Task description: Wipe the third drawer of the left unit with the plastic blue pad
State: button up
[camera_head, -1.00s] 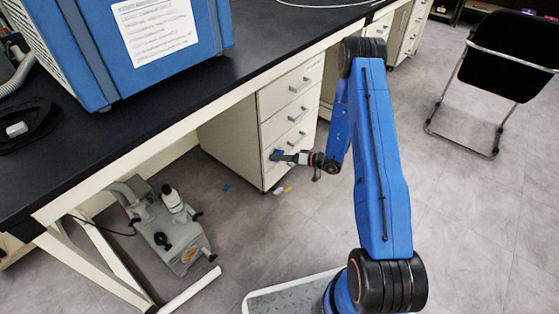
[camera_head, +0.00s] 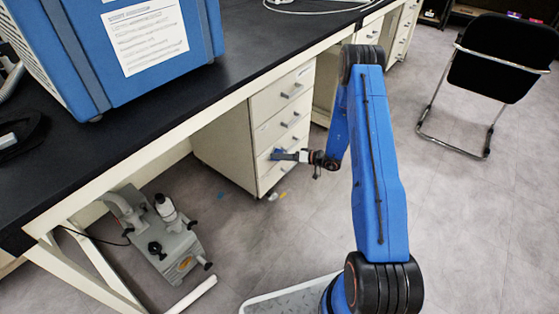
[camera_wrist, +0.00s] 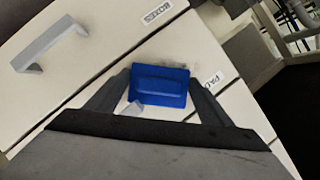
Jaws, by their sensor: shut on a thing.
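The left unit (camera_head: 227,141) is a cream drawer cabinet under the black bench, its drawers all closed. My gripper (camera_head: 283,155) reaches its front at a lower drawer; I cannot tell surely which one in the head view. In the wrist view my gripper (camera_wrist: 160,92) is shut on the blue plastic pad (camera_wrist: 160,85), one dark finger at each side. The pad lies against or very close to a drawer front, below the drawer labelled BOXES (camera_wrist: 158,13). Dark smudges (camera_wrist: 196,67) show on the front beside the pad. A partly hidden label begins "PA".
A grey pump-like machine (camera_head: 160,240) stands on the floor under the bench. Small blue, white and yellow scraps lie on the floor below the drawers. A black chair (camera_head: 500,60) stands to the right.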

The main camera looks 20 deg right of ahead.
jog(key=shift+w+d, duration=0.25)
jog(key=shift+d, duration=0.15)
jog(key=shift+w, duration=0.1)
jog(key=shift+a, duration=0.1)
jog(key=shift+s+a, duration=1)
jog(key=shift+a, duration=0.35)
jog(key=shift+s+a, duration=0.95)
jog(key=shift+a, duration=0.4)
jog(key=shift+s+a, duration=1)
jog(key=shift+a, duration=0.35)
jog(key=shift+d, duration=0.1)
jog(key=shift+s+d, duration=0.35)
jog(key=shift+s, duration=0.05)
jog(key=shift+s+d, duration=0.7)
jog(key=shift+s, duration=0.35)
jog(key=shift+s+d, duration=0.7)
jog(key=shift+s, duration=0.3)
